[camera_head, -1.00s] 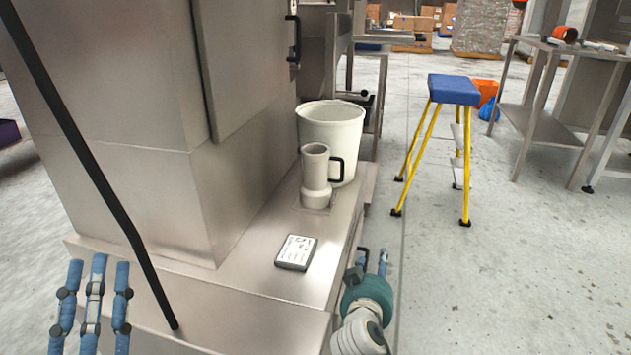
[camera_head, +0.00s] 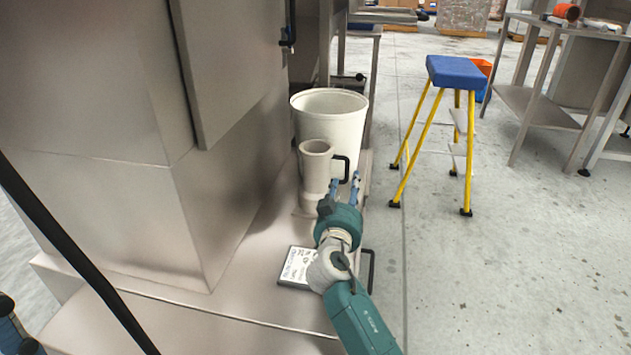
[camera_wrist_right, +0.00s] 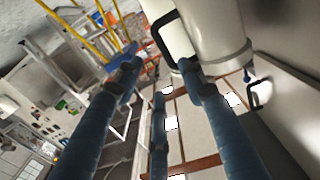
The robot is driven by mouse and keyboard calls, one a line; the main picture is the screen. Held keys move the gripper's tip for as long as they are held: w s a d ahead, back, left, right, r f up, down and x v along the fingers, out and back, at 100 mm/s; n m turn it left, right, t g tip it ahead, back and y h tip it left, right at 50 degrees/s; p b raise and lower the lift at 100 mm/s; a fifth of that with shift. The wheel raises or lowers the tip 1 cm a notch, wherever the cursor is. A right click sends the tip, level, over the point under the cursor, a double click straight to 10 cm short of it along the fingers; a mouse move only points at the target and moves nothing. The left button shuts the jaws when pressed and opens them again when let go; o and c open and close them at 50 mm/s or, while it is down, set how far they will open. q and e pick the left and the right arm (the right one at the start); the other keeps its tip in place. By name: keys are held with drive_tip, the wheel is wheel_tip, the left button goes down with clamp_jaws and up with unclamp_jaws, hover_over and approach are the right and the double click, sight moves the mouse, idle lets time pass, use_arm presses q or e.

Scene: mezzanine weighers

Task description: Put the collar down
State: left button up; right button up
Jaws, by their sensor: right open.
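The collar (camera_head: 316,172) is a pale grey stepped cylinder with a black handle, upright on the steel ledge (camera_head: 252,255) in front of a white bucket. My right gripper (camera_head: 345,182) is open and empty beside the collar's lower part, its fingers just below the handle. In the right wrist view the collar (camera_wrist_right: 215,35) and its handle (camera_wrist_right: 168,38) lie just beyond the open blue fingertips. I cannot tell whether a fingertip touches it. Part of my left gripper (camera_head: 14,335) shows at the lower left edge; its fingertips are out of view.
The white bucket (camera_head: 334,115) stands close behind the collar. A white-faced label or device (camera_head: 297,267) lies on the ledge, partly covered by my right wrist. A large steel cabinet (camera_head: 110,210) borders the ledge on the left. A blue-topped yellow step stool (camera_head: 456,72) stands on open floor.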

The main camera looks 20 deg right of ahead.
sight(348, 169)
drive_tip(key=x, duration=0.2)
drive_tip(key=b+x, duration=0.1)
drive_tip(key=x, duration=0.4)
drive_tip(key=shift+w+a+r, duration=0.2)
drive_tip(key=shift+a+r, duration=0.05)
clamp_jaws()
drive_tip(key=shift+r, duration=0.25)
